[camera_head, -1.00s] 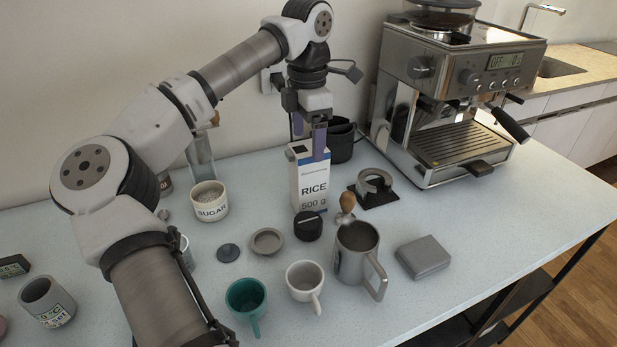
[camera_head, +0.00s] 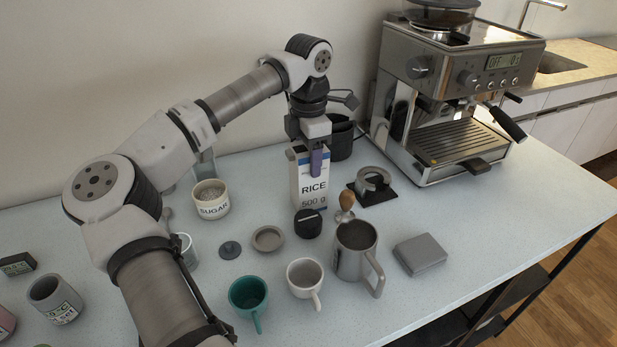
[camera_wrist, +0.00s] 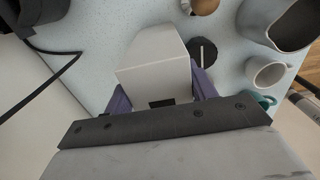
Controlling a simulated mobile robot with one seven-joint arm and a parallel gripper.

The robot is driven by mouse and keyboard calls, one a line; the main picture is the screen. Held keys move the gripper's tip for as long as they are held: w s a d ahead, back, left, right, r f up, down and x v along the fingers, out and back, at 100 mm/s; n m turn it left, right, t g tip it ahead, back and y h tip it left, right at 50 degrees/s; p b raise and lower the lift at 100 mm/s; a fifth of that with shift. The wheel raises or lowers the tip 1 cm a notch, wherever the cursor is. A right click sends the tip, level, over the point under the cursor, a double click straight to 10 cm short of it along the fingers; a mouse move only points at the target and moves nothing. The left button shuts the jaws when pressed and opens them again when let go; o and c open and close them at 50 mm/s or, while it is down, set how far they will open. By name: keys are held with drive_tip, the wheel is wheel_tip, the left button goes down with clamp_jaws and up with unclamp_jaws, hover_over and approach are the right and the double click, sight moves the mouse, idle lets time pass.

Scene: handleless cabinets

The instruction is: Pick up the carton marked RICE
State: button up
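In the wrist view the pale carton (camera_wrist: 155,58) lies between the two purple fingers of my gripper (camera_wrist: 161,95), one on each side. The fingers are spread about as wide as the carton, and I cannot tell whether they touch it.
A black round-lidded item (camera_head: 308,224) and a tamper (camera_head: 346,207) stand close in front of the carton. A dark container (camera_head: 341,140) is behind it. The coffee machine (camera_head: 450,95) is to the right, the sugar pot (camera_head: 211,200) to the left. Cups and a steel jug (camera_head: 355,250) are nearer.

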clamp_jaws()
drive_tip(key=shift+r, duration=0.15)
